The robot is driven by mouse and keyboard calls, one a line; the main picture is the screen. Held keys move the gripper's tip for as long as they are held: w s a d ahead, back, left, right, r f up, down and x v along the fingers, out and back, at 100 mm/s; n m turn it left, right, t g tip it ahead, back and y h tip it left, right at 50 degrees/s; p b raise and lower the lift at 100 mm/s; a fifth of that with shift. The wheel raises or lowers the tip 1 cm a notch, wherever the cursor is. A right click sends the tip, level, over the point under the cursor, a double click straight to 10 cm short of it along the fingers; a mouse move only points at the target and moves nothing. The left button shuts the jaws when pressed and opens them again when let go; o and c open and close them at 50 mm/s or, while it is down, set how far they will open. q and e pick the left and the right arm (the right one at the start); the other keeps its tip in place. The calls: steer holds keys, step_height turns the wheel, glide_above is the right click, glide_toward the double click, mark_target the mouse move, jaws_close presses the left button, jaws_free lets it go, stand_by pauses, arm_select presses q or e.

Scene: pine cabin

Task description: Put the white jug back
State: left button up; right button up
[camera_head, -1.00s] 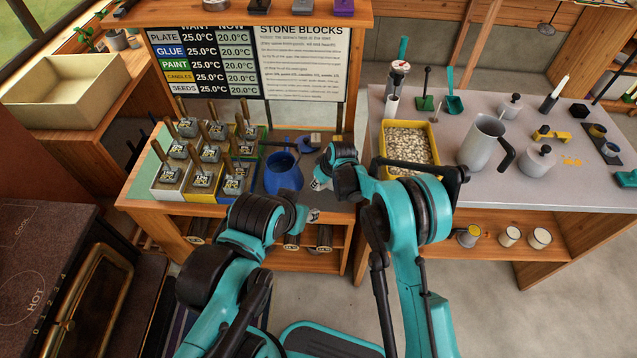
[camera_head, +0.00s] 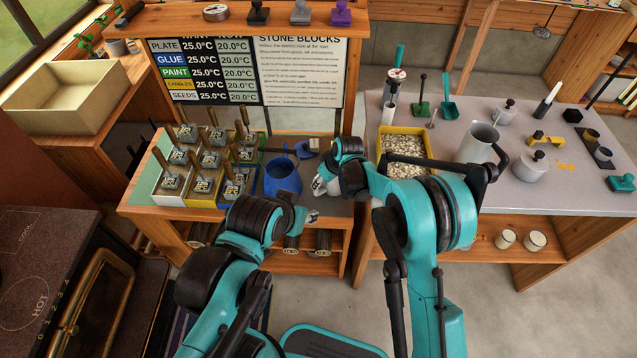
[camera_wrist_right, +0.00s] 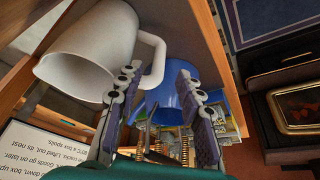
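The white jug (camera_wrist_right: 90,50) shows large at upper left in the right wrist view, its looped white handle towards the fingers. My right gripper (camera_wrist_right: 158,78) is open; the handle appears between its fingertips, but I cannot tell whether they touch. A blue jug (camera_wrist_right: 176,92) lies beyond; it stands on the left bench in the head view (camera_head: 283,174). There my right gripper (camera_head: 322,183) is just right of the blue jug, and I cannot separate the white jug from the pale shape there. My left gripper (camera_head: 311,216) is at the bench front, its opening unclear.
Several handled stamps in coloured trays (camera_head: 200,168) crowd the bench left of the blue jug. On the right table (camera_head: 560,195) stand a yellow tray of pale pellets (camera_head: 405,136) and a grey jug with a black handle (camera_head: 478,141). Two cups (camera_head: 520,240) sit on its lower shelf.

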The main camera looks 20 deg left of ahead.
steer(key=p+v, duration=0.1)
steer(key=v, duration=0.3)
steer(key=shift+d+r, duration=0.15)
steer(key=shift+r, duration=0.2)
steer(key=shift+s+f, duration=0.1)
steer(key=shift+s, duration=0.05)
